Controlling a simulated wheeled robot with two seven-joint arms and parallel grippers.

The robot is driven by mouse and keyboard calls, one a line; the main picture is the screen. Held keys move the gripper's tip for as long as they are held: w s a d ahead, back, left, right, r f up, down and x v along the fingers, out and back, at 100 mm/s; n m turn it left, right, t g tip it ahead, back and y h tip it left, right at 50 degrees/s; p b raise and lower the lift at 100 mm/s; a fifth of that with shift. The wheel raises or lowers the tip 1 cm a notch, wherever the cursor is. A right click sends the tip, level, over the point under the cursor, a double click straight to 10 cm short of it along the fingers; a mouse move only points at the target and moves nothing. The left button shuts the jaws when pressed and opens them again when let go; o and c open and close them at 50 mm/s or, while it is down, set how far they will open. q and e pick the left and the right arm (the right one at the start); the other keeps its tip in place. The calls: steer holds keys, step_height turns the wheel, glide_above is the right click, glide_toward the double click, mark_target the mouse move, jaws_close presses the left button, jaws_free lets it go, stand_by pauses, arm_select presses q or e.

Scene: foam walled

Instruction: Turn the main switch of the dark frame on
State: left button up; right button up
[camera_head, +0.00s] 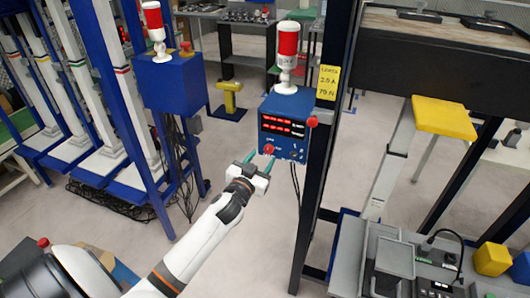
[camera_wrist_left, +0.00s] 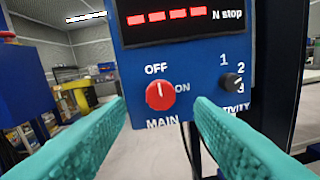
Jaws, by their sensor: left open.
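The main switch is a red round knob (camera_wrist_left: 160,95) on the blue control box (camera_wrist_left: 130,60), with its white mark pointing up towards OFF; ON is printed to its right. In the head view the knob (camera_head: 268,149) sits low on the box (camera_head: 284,106), which is mounted beside the dark frame's post (camera_head: 322,150). My left gripper (camera_head: 261,160) is open and empty just in front of the box's lower part. In the left wrist view its teal fingers (camera_wrist_left: 161,106) lie either side of the knob, apart from it. My right gripper is not in view.
A small black selector knob (camera_wrist_left: 231,82) is right of the switch. A red button (camera_head: 312,122) is on the box's right side and a red-white lamp (camera_head: 288,55) on top. A blue frame with another box (camera_head: 172,85) stands left. Cables hang below the box.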

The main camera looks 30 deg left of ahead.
mark_target(268, 151)
arm_select(q)
steer(key=shift+w+a+r, duration=0.1)
steer(key=shift+w+a, duration=0.05)
steer(key=shift+w, duration=1)
steer(key=shift+w+a, duration=0.1)
steer(key=shift+w, duration=0.25)
steer(key=c, duration=1)
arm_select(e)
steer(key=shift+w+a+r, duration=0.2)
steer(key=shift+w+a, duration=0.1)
